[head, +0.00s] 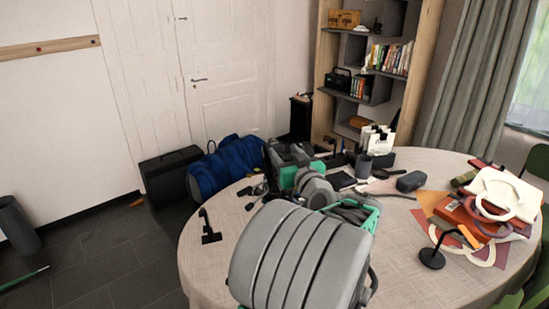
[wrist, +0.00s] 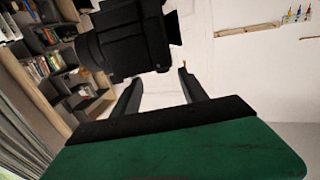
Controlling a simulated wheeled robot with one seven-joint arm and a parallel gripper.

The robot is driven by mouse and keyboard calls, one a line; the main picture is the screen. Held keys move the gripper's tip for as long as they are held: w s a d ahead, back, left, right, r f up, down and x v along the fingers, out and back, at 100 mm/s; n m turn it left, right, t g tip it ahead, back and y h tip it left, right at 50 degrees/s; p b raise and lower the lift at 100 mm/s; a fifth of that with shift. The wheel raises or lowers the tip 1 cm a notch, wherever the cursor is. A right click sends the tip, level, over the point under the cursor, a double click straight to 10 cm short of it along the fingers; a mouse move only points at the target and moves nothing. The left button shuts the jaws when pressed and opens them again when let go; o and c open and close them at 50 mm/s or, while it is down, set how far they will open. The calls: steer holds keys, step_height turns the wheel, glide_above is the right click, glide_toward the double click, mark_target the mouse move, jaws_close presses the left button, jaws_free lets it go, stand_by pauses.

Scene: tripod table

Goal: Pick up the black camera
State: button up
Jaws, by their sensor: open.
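The black camera (wrist: 128,42) shows large and close in the upper left of the wrist view, dark against the pale wall. Its top runs out of the frame. My gripper (wrist: 160,76) is open, with its two dark fingers apart. The camera is beyond the fingertips, mostly toward the left finger. I cannot tell whether that finger touches it. Nothing is seen held between the fingers. In the head view my grey arm reaches over the round table (head: 215,245), and I cannot make out the gripper's fingers or single out the camera among the dark things there.
A black stand (head: 209,228) lies near the left edge. A small black lamp (head: 432,257), papers and a white bag (head: 505,195) crowd the right side. A bookshelf (head: 360,85) stands behind.

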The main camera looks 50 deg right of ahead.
mark_target(279, 144)
steer(key=p+x, duration=0.1)
steer(key=x, duration=0.3)
steer(key=shift+w+d, duration=0.2)
steer(key=shift+a, duration=0.1)
steer(key=shift+c, duration=0.3)
jaws_close()
steer(key=shift+r, duration=0.35)
